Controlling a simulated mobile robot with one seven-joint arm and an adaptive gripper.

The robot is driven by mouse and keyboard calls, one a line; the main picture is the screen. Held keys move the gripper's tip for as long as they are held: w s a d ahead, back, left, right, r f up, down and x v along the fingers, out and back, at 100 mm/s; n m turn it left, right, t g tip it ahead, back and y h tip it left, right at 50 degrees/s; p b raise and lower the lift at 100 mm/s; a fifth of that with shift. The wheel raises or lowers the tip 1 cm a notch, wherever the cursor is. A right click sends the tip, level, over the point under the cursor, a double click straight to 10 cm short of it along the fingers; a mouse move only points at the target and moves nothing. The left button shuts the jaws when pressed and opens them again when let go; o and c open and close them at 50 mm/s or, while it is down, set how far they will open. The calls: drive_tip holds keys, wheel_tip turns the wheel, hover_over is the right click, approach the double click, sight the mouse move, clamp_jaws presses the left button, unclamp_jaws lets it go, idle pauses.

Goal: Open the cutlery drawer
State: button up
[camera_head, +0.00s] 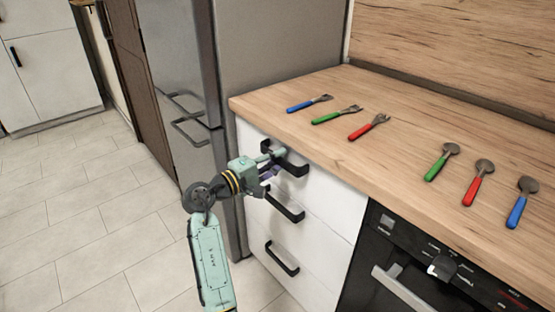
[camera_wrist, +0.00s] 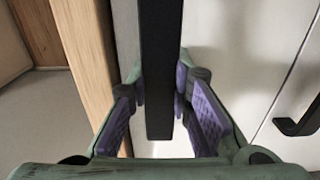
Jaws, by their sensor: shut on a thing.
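The drawer unit is white with three stacked drawers and black bar handles. The top drawer (camera_head: 318,186) has its front level with the unit, as far as I can see. My gripper (camera_head: 272,163) is at the top drawer's handle (camera_head: 291,168). In the wrist view the same black handle (camera_wrist: 160,70) runs between the purple finger pads of my gripper (camera_wrist: 160,100), which is shut on it. Part of the handle is hidden behind the fingers in the head view. Which drawer is the cutlery drawer is not marked.
The middle handle (camera_head: 285,207) and bottom handle (camera_head: 282,260) are below. A fridge (camera_head: 180,80) stands left, an oven (camera_head: 420,262) right. Tiled floor (camera_head: 90,220) is clear.

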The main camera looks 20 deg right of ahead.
clamp_jaws()
drive_tip(key=shift+a, duration=0.1)
idle(0.3)
